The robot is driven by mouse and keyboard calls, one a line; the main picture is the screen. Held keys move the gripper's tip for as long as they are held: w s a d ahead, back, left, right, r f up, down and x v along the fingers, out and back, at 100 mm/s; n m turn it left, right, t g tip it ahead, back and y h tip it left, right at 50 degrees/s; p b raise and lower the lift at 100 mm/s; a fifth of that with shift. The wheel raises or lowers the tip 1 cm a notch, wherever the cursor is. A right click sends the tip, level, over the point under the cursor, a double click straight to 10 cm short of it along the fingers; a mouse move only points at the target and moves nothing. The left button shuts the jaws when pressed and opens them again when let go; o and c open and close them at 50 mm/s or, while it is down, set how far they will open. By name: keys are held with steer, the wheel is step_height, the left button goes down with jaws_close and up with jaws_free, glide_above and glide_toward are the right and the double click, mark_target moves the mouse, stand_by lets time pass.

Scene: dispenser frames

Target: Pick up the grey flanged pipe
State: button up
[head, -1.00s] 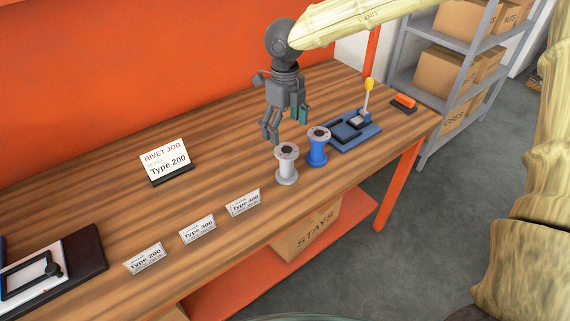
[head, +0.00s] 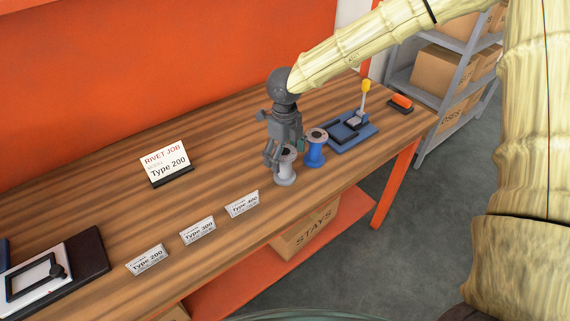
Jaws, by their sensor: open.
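The grey flanged pipe (head: 285,176) stands upright on the wooden bench near its front edge, right of the small type cards. My gripper (head: 280,160) is lowered over it from above, fingers pointing down. The fingers are open and overlap the pipe's upper part in the head view. I cannot tell whether they touch it. A finger hides part of the pipe's top flange and left side.
A blue flanged pipe (head: 315,149) stands close on the right. Behind it lies a blue fixture (head: 352,131) with a yellow-tipped lever, then an orange-topped block (head: 401,102). Small type cards (head: 243,204) stand to the left. A Rivet Job sign (head: 164,160) stands farther back.

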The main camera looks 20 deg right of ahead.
steer(key=c, duration=1.5)
steer(key=shift+c, duration=0.2)
steer(key=shift+w+r, duration=0.1)
steer(key=shift+r, duration=0.1)
